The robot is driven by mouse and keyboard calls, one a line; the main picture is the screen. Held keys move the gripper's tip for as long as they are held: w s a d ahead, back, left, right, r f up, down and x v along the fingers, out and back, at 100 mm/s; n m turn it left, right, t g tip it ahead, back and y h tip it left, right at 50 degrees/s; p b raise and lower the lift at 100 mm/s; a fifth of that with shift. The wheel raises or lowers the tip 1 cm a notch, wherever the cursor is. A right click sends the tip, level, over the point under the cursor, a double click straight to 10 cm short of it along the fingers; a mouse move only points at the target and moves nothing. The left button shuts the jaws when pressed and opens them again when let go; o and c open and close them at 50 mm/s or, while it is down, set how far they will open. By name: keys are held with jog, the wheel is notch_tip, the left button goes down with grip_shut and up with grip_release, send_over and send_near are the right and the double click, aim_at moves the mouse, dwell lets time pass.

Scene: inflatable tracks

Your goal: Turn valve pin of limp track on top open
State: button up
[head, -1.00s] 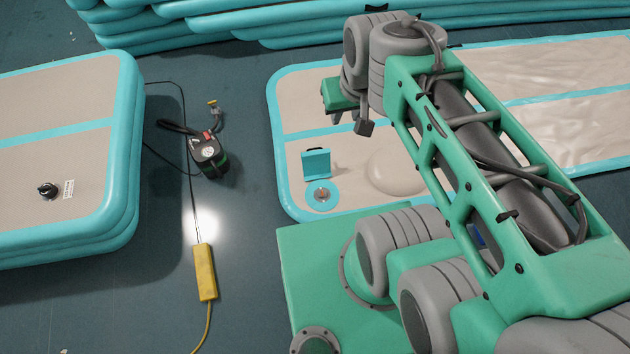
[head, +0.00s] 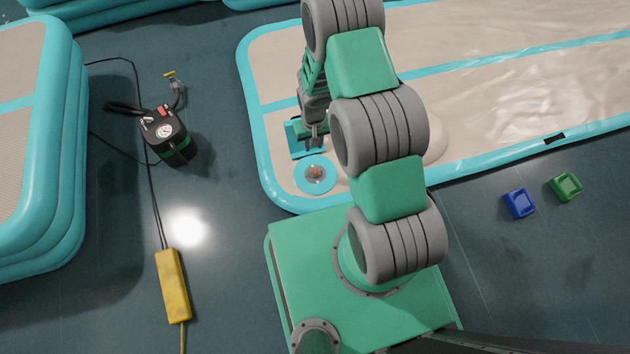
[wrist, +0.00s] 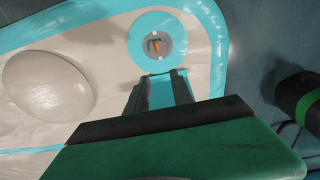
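The limp track (head: 285,95) lies flat and wrinkled on the floor, beige with a turquoise border. Its valve is a turquoise disc (head: 330,186) with a grey centre and a small orange valve pin (head: 315,173). In the wrist view the orange pin (wrist: 155,46) shows uncovered in the grey centre, just beyond my fingertips. My gripper (head: 312,143) points down beside the valve, on its far side, over the turquoise flap or box (head: 293,140). In the wrist view my gripper (wrist: 161,78) has its fingers apart, with turquoise visible between them; contact cannot be told.
A beige bulge (wrist: 48,84) rises from the track near my fingers. A black pump (head: 165,135) stands on the floor to the left, with a yellow power strip (head: 173,285) nearer. Stacked tracks (head: 62,140) stand at far left. Blue (head: 519,203) and green (head: 565,187) blocks lie right.

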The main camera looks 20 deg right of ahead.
aim_at(315, 171)
jog(key=f+b, duration=0.1)
jog(key=f, duration=0.4)
jog(key=s+f+b, duration=0.1)
jog(key=f, duration=0.4)
jog(key=f+b, duration=0.2)
jog(key=f, duration=0.3)
jog(key=shift+s+f, duration=0.4)
grip_shut()
